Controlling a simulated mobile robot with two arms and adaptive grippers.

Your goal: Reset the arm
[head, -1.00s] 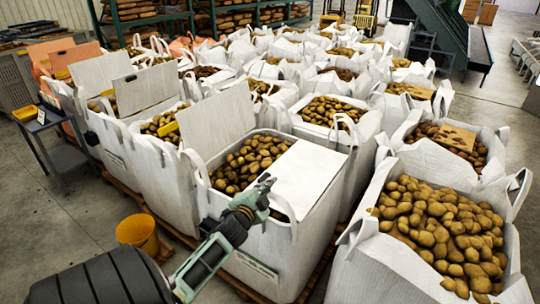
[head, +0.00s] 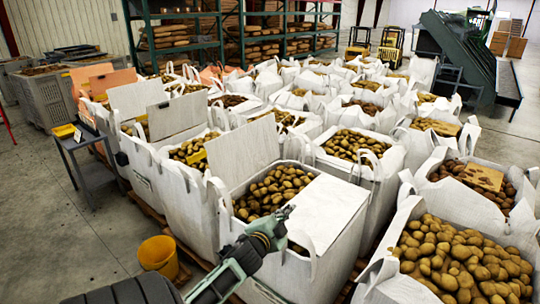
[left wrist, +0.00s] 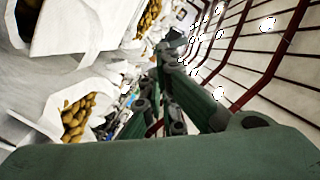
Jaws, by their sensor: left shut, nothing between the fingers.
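My left gripper (head: 278,216) is at the lower middle of the head view, in front of and over the near edge of a white bulk bag of potatoes (head: 266,192). It is shut and empty. In the left wrist view my left gripper (left wrist: 172,48) points away, with the roof beams behind it and bags to its left. My right gripper is not in view.
More white bags (head: 352,150) of potatoes stand in close rows. A yellow bucket (head: 158,254) is on the floor at lower left. A small grey cart (head: 82,150) stands at the left. Shelving (head: 185,40) and forklifts are at the back. Floor is free at left.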

